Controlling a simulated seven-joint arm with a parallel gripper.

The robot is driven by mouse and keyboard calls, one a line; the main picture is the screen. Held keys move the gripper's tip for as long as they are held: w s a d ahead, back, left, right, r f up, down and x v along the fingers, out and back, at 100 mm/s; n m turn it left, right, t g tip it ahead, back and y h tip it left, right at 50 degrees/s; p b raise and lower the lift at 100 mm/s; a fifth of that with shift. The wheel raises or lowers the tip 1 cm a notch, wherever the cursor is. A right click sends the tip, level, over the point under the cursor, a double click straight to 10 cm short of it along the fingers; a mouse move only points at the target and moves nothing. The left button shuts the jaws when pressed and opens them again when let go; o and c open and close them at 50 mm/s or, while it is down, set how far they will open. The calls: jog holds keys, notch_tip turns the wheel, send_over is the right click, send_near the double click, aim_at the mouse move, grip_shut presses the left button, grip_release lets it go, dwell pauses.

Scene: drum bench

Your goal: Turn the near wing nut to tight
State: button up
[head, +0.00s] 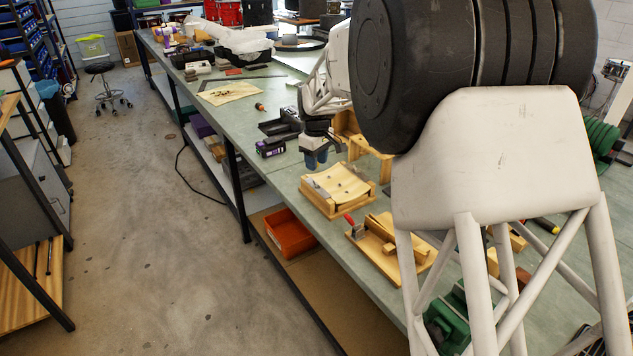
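My gripper (316,160) points down over the bench, with dark housing and blue-grey fingertips. It is above and just behind a light wooden fixture (345,207), apart from it. The fingertips look close together, but the view is too small to show whether there is a gap. The fixture has a pale, curved top and small dark and metal details. I cannot make out the near wing nut for certain, nor whether it is tight or loose. No object shows clearly in the gripper.
A second wooden jig with a red-handled clamp (350,220) lies nearer. A wooden stand (357,147), black tray (280,127) and purple-labelled box (270,148) are close to my gripper. An orange bin (289,235) sits on the lower shelf. My arm hides much of the right side.

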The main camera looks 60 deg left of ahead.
aim_at(317, 185)
jog(key=shift+f, duration=0.1)
jog(key=shift+f, duration=3.75)
grip_shut()
